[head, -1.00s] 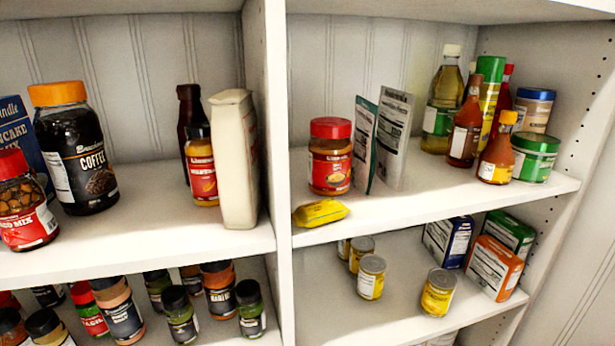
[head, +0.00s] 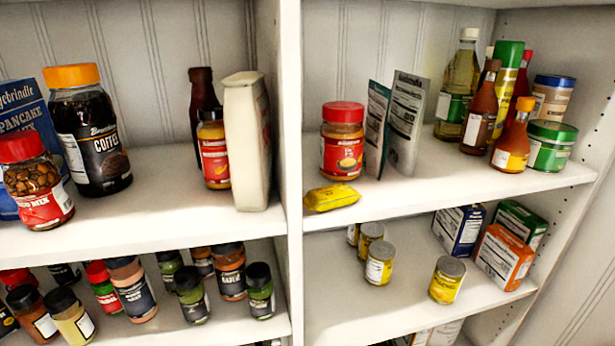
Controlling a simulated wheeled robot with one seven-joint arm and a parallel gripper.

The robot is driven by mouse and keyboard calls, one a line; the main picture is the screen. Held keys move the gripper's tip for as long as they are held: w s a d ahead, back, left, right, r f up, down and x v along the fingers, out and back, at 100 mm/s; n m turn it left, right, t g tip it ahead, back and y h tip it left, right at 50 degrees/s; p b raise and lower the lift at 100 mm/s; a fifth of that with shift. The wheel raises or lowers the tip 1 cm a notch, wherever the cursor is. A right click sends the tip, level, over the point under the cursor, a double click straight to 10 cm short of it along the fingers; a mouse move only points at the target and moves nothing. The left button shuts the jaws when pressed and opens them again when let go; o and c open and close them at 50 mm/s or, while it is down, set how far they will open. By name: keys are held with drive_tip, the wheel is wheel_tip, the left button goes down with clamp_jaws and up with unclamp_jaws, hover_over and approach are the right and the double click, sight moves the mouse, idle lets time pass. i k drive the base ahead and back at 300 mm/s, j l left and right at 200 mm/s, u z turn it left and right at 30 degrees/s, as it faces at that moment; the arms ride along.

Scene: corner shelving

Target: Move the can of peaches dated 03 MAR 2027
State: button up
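Several small yellow-labelled cans stand on the lower right shelf in the head view. One can (head: 447,280) stands apart at the front with its yellow label facing me. Another can (head: 380,264) stands to its left and shows a white label panel. The print is too small to read, so I cannot tell which are peaches or which bears 03 MAR 2027. My gripper is not in view.
Blue (head: 458,230), orange (head: 503,257) and green (head: 521,224) boxes stand right of the cans. The upper shelf (head: 440,190) overhangs them, with a yellow packet (head: 331,197) near its edge. A vertical divider (head: 291,150) bounds the left. Bare shelf lies around the front can.

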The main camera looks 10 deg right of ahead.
sight(448, 273)
drive_tip(key=i+j+z, duration=0.15)
drive_tip(key=z, duration=0.3)
drive_tip(key=i+j+z, duration=0.15)
drive_tip(key=j+z, duration=0.25)
drive_tip(key=i+j+z, duration=0.1)
drive_tip(key=j+z, duration=0.2)
drive_tip(key=z, duration=0.15)
drive_tip(key=j+z, duration=0.4)
drive_tip(key=l, duration=0.1)
